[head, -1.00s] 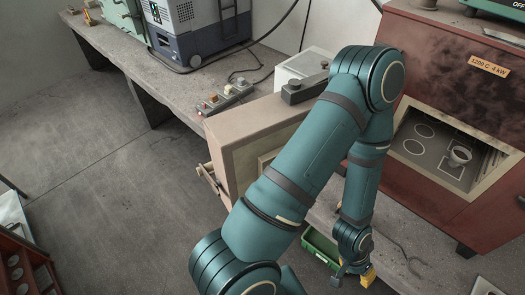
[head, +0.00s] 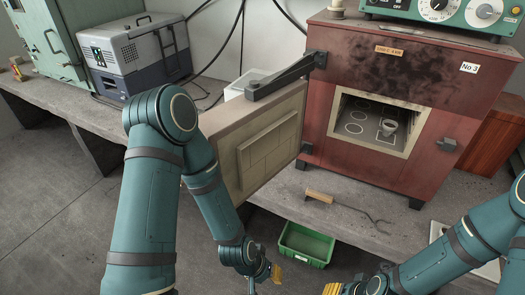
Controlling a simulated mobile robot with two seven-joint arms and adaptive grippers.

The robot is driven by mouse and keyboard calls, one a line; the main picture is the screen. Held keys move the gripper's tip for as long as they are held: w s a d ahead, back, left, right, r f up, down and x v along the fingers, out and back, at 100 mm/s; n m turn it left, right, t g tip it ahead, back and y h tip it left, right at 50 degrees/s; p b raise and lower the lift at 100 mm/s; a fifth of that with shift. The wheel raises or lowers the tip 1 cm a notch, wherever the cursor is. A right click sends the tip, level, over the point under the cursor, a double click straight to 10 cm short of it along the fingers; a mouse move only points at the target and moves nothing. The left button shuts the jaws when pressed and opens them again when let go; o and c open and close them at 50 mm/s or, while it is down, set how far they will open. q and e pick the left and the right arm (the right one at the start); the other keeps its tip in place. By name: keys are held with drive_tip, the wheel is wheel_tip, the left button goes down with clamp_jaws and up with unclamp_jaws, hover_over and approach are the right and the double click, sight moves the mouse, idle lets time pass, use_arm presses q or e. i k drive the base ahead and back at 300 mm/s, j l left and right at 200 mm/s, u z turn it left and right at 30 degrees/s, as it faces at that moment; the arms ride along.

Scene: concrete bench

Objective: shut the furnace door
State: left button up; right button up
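The red furnace (head: 375,145) stands on the bench at right centre. Its door (head: 268,145) is wide open, swung out to the left on a dark hinge arm (head: 285,76), with its pale brick lining showing. The furnace opening is uncovered, and a small crucible (head: 388,127) sits inside. My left gripper (head: 267,279), with yellow fingertips, is low in the picture, below the door and apart from it. My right gripper (head: 345,288) is at the bottom edge, partly cut off, away from the door. Whether either gripper is open is unclear.
A green bin (head: 306,244) is below the door near the bench's front edge. A wooden-handled fork tool (head: 345,208) lies on the bench before the furnace. A grey-blue unit (head: 135,62) and green cabinet (head: 45,40) stand at left.

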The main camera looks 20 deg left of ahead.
sight(254, 136)
drive_tip(key=i+u, duration=0.15)
drive_tip(key=u, duration=0.2)
drive_tip(key=i+u, duration=0.15)
drive_tip(key=u, duration=0.2)
drive_tip(key=j+z, duration=0.15)
drive_tip(key=j, duration=0.25)
drive_tip(key=i, duration=0.05)
